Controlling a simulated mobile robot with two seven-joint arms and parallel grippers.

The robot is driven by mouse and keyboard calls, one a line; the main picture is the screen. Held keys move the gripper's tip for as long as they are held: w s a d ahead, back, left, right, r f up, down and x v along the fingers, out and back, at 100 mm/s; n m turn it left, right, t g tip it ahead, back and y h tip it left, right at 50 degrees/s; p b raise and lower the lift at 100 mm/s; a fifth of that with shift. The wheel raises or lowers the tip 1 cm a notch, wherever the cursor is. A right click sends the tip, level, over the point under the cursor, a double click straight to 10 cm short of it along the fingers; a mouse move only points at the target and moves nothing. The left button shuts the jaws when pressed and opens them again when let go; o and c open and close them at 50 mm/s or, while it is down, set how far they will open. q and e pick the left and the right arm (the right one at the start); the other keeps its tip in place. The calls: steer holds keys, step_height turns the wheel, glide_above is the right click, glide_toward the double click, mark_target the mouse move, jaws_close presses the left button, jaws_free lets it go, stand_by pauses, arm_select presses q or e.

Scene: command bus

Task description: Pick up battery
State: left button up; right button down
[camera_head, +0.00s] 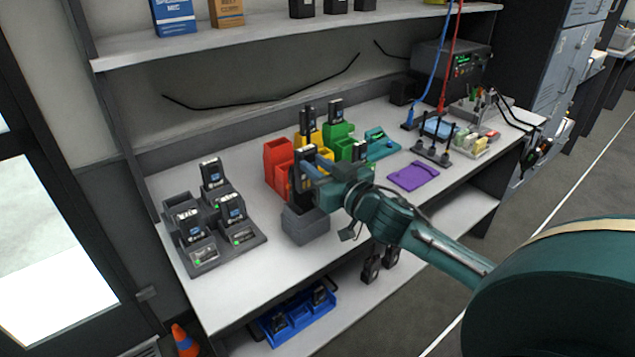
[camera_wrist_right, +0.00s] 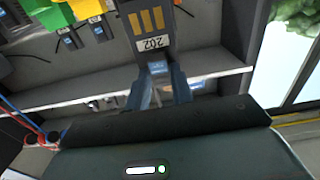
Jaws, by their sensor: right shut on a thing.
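My right gripper (camera_head: 312,172) reaches in from the right over the workbench, above a grey bin. It is shut on a dark battery (camera_head: 303,154), which stands up from the fingers. In the right wrist view the battery (camera_wrist_right: 150,20) shows gold contacts and a label reading 202, and the fingertips (camera_wrist_right: 162,85) meet at its lower end. Other dark batteries (camera_head: 211,173) stand in a grey charging dock (camera_head: 255,240) at the left. More batteries stand in the coloured bins behind the gripper. My left gripper is not in view.
A grey bin (camera_head: 304,227) stands under the gripper. Red (camera_head: 277,165), yellow and green (camera_head: 337,131) bins stand behind it. A purple mat (camera_head: 413,176) lies to the right. A blue tray (camera_head: 295,322) sits on the lower shelf. The bench's front left is clear.

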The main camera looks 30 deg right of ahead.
step_height(320, 180, up, 20)
steer(key=p, duration=0.2)
stand_by(0.8)
